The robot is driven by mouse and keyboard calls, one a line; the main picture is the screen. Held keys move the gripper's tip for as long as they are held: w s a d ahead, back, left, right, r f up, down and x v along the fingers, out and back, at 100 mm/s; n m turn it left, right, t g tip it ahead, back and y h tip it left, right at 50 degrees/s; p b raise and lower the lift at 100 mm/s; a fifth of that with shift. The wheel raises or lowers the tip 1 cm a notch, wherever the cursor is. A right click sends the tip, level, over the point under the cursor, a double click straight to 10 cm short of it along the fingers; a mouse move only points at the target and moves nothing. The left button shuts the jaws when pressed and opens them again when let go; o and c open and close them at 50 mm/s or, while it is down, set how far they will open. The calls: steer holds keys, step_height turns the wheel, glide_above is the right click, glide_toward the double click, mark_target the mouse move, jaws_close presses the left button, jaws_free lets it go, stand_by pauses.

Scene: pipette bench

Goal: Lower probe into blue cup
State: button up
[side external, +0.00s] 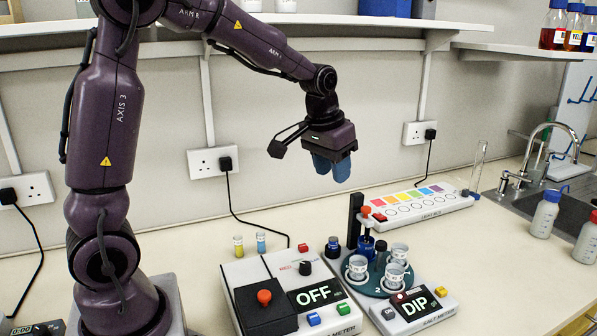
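The salt meter (418,309) sits at the front of the bench, its display reading "DIP". Behind it is a dark teal round tray (372,289) bearing several pale cups, such as the front left cup (357,267). A blue piece (366,243) stands at the back of the tray under a red knob (366,212), beside a black post (355,222). I cannot tell whether it is the blue cup or part of the probe. No separate probe tip is clear. My gripper (331,167), with blue fingertips, hangs empty above and behind the tray. Its finger gap is unclear.
A second meter (305,297) reading "OFF", with knobs and buttons, stands left of the tray. A light box (420,203) with coloured squares lies behind right. Two small vials (261,243) stand near the wall. The bench right of the tray is clear.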

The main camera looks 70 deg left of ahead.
steer(key=s+d+r+m, duration=0.1)
steer(key=s+d+r, duration=0.2)
steer(key=s+d, duration=0.3)
steer(key=s, duration=0.3)
steer(key=shift+s, duration=0.2)
steer(key=shift+o, duration=1.5)
steer(key=shift+a+f, duration=0.15)
steer(key=shift+f, duration=0.25)
steer(key=n+g, duration=0.3)
steer(key=n, duration=0.8)
glide_toward(366, 207)
steer(key=shift+h, duration=0.4)
steer(key=f, duration=0.9)
steer(key=shift+s+a, duration=0.15)
steer(key=shift+a, duration=0.1)
